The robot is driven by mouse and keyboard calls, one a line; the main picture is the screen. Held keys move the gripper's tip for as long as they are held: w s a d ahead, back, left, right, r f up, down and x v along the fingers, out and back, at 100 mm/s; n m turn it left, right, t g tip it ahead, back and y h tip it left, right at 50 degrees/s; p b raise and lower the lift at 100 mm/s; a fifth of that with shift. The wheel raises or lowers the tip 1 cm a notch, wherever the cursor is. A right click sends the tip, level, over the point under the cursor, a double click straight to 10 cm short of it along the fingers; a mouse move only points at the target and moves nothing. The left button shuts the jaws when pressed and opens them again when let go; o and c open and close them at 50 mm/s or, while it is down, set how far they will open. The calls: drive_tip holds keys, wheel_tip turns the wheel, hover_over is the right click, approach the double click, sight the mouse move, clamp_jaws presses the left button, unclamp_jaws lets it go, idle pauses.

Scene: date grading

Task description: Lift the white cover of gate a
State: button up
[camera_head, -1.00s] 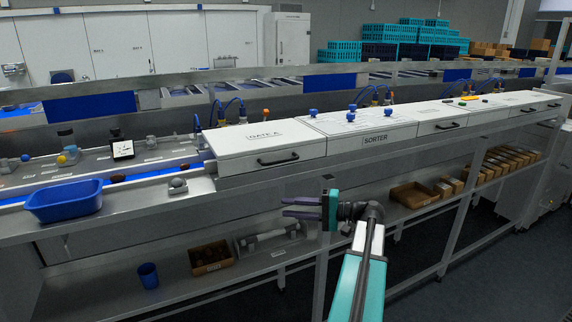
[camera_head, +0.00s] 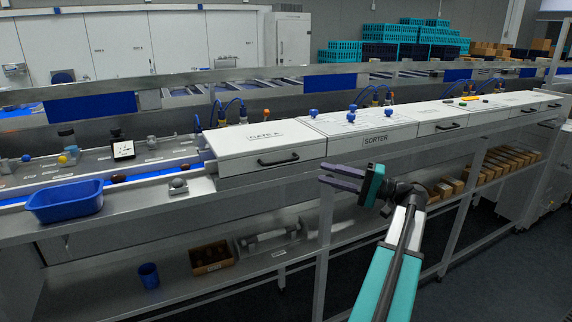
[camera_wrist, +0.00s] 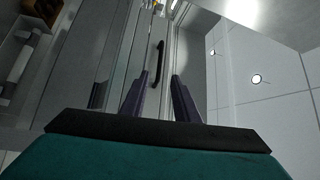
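The white cover of gate a (camera_head: 262,138) lies closed and level at the left end of the white sorter housing. A black bar handle (camera_head: 278,161) is on its front face. My gripper (camera_head: 320,173) is in front of the bench, right of and slightly below the handle, with its dark fingers pointing left. The fingers are apart with nothing between them. In the wrist view my gripper (camera_wrist: 160,75) is also open, and a black handle (camera_wrist: 160,60) shows beyond the fingertips, apart from them.
The sorter cover (camera_head: 362,125) adjoins gate a on the right. A blue bin (camera_head: 64,203) stands on the bench at left. A lower shelf (camera_head: 190,290) holds a brown box (camera_head: 212,258) and a blue cup (camera_head: 148,275). The floor in front is free.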

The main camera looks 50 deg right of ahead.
drive_tip(key=p+x, duration=0.4)
drive_tip(key=x, duration=0.9)
drive_tip(key=shift+w, duration=0.2)
drive_tip(key=shift+a, duration=0.15)
drive_tip(key=shift+c, duration=0.3)
clamp_jaws()
drive_tip(key=shift+a+r, duration=0.1)
drive_tip(key=shift+a, duration=0.05)
